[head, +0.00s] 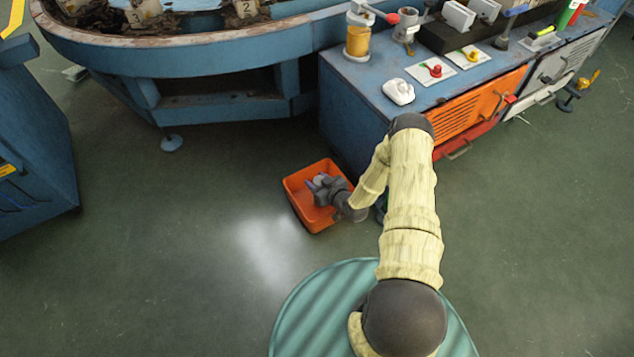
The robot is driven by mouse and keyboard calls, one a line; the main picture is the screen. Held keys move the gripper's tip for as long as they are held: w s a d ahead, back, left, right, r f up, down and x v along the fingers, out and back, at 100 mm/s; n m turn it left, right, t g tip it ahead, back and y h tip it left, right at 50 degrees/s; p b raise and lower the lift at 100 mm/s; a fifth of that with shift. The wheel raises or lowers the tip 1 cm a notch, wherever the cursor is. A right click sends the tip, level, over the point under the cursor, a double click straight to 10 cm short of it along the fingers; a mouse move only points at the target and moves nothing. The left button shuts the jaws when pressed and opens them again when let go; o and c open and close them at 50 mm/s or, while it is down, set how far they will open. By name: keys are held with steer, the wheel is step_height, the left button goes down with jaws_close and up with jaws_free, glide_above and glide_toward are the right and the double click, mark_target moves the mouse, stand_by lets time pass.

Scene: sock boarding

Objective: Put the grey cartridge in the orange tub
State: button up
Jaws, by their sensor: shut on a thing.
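The orange tub (316,217) stands on the green floor, beside the left front corner of the blue bench. My gripper (320,186) is over the tub's opening, reaching in from the right. It is shut on a small light grey thing (319,179), which appears to be the grey cartridge. Only a little of it shows past the dark fingers. I cannot tell from this view how high it is above the tub's bottom or whether it touches it. My gripper and wrist hide the tub's right part.
The blue bench (352,105) stands close behind the tub, with an orange louvred panel (480,103), a jar, a white device and red knobs. A large round blue machine (210,55) stands at the back left. The floor left of the tub is clear.

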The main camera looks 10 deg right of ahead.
steer(key=shift+f, duration=0.1)
steer(key=o, duration=1)
steer(key=shift+c, duration=0.2)
steer(key=shift+r, duration=0.2)
steer(key=shift+s+d+r+p, duration=0.15)
steer(key=shift+s+r+p, duration=0.05)
steer(key=shift+s+p, duration=0.2)
steer(key=shift+p+v, duration=2.95)
steer(key=shift+v, duration=2.6)
steer(key=shift+f, duration=0.1)
